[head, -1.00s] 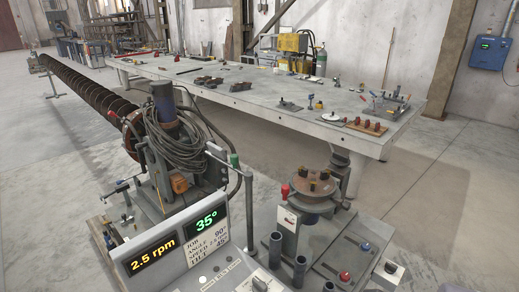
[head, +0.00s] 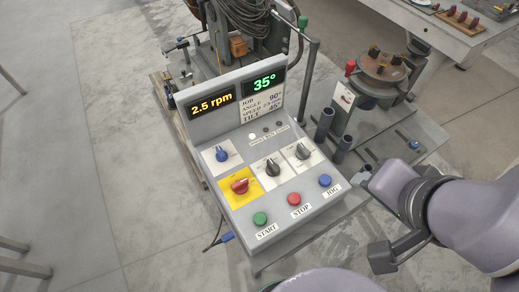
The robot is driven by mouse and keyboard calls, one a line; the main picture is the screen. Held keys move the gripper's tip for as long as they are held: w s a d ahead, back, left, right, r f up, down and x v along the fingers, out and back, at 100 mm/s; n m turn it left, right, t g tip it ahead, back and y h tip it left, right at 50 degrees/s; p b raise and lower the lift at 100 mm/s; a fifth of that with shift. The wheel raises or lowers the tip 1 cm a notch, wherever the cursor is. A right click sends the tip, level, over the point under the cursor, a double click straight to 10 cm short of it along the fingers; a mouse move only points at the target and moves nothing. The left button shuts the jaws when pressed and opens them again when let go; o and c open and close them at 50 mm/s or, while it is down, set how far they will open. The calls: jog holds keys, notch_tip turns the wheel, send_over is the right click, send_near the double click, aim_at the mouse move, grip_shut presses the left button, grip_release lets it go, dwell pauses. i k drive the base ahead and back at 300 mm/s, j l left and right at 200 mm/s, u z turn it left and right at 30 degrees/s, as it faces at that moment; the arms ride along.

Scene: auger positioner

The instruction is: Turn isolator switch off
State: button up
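The isolator switch appears to be the red rotary knob (head: 240,186) on a yellow plate, at the lower left of the sloping grey control panel (head: 225,220) in the head view. Nothing touches it. Its handle lies roughly crosswise; the position marks are too small to read. My arm comes in from the right, and its dark end parts, which seem to be my gripper (head: 375,216), are right of the panel, well apart from the knob. The fingers are not clear enough to tell open from shut.
Beside the switch are a blue knob (head: 221,155), black knobs (head: 272,168) (head: 302,151), and green START (head: 260,218), red STOP (head: 294,199) and blue JOG (head: 325,181) buttons. Displays (head: 213,101) read 2.5 rpm and 35°. A turntable fixture (head: 382,68) stands behind right.

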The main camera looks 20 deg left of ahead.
aim_at(240, 187)
jog(key=k+u, duration=0.1)
jog(key=u, duration=0.3)
jog(key=k+j+u, duration=0.1)
jog(key=u, duration=0.25)
jog(key=k+j+u, duration=0.15)
jog(key=u, duration=0.25)
jog(key=i+j+z, duration=0.1)
jog(key=i, duration=0.1)
